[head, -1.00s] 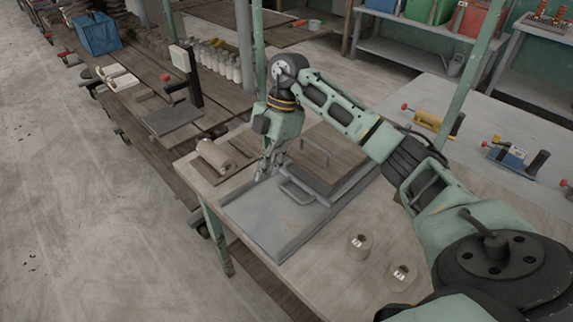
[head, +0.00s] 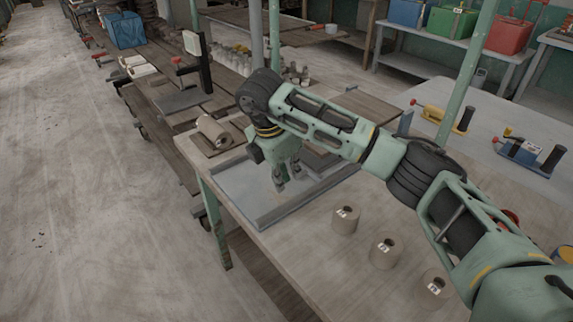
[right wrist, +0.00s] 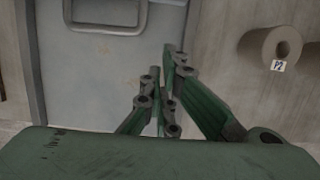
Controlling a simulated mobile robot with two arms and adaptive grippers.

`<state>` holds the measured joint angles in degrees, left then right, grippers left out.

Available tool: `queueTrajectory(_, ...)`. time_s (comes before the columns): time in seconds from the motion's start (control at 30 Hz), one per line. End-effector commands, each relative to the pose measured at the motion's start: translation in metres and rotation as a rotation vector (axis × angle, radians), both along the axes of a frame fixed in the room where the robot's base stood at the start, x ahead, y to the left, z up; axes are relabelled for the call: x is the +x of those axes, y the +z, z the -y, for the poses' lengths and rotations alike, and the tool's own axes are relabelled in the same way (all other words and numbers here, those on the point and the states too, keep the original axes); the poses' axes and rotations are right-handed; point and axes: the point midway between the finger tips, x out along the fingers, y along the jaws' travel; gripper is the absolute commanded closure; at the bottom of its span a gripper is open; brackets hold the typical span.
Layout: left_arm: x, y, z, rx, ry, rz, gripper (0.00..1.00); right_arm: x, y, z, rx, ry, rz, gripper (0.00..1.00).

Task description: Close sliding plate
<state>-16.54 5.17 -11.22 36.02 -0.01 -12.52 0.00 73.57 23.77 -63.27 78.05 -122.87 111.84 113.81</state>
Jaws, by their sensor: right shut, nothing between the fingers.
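The sliding plate (head: 240,187) is a flat grey metal sheet in a raised-edge frame on the workbench. It also shows in the right wrist view (right wrist: 95,90), with its grey loop handle (right wrist: 106,31) near the top of the picture. In the head view my right arm hides the handle. My right gripper (head: 282,188) points down over the plate, shut and empty. In the right wrist view its fingertips (right wrist: 165,75) lie below and right of the handle, apart from it in the picture. I cannot tell whether they touch the plate. My left gripper is not in view.
Several clay-coloured rolls (head: 346,222) stand on the bench right of the plate; one shows in the wrist view (right wrist: 262,55). A roll on a board (head: 214,133) lies behind left. Tools (head: 520,150) lie on another table. The floor at left is clear.

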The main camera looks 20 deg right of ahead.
Motion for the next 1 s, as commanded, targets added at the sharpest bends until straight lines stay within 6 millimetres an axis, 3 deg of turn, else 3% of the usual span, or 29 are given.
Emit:
queueTrajectory(0.17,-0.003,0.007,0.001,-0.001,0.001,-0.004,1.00,0.003,-0.031,0.011,0.000,-0.001,-0.002,1.00)
queueTrajectory(0.4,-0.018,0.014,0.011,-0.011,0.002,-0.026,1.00,0.014,-0.029,0.040,0.001,-0.001,0.000,1.00)
queueTrajectory(0.87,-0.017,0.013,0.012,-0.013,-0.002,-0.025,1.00,0.016,-0.030,0.046,0.001,0.001,0.000,1.00)
queueTrajectory(1.0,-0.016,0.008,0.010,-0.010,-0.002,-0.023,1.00,0.021,-0.032,0.059,0.001,-0.004,0.002,1.00)
